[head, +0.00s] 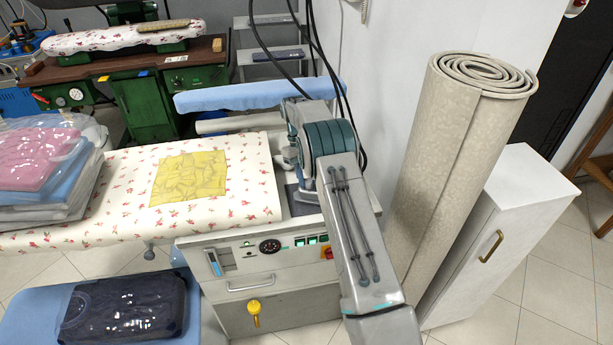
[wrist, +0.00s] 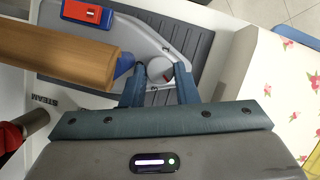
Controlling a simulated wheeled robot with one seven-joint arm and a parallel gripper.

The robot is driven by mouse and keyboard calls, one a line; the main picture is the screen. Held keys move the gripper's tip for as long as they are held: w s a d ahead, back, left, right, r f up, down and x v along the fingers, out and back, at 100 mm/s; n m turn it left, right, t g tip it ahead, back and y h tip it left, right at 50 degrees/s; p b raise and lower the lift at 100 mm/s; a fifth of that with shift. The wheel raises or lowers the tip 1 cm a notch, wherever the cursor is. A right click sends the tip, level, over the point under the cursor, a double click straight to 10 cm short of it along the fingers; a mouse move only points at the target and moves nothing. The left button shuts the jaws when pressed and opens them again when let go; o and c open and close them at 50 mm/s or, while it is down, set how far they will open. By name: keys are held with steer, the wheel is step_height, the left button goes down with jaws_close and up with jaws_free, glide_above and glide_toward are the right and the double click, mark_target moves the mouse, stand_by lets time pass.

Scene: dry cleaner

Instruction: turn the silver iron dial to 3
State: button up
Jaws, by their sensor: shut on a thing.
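The iron (wrist: 205,30) lies on a dark ribbed pad in the wrist view. The dial's numbers are too small to read. In the head view my arm hides the dial and most of the iron.
The floral ironing board (head: 110,200) with a yellow cloth (head: 190,178) lies left of my arm. The control cabinet (head: 265,280) stands below. A rolled carpet (head: 440,160) and a white cabinet (head: 500,240) stand close on the right. Bagged clothes (head: 45,165) lie at the left.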

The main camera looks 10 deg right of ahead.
steer(key=o, duration=0.7)
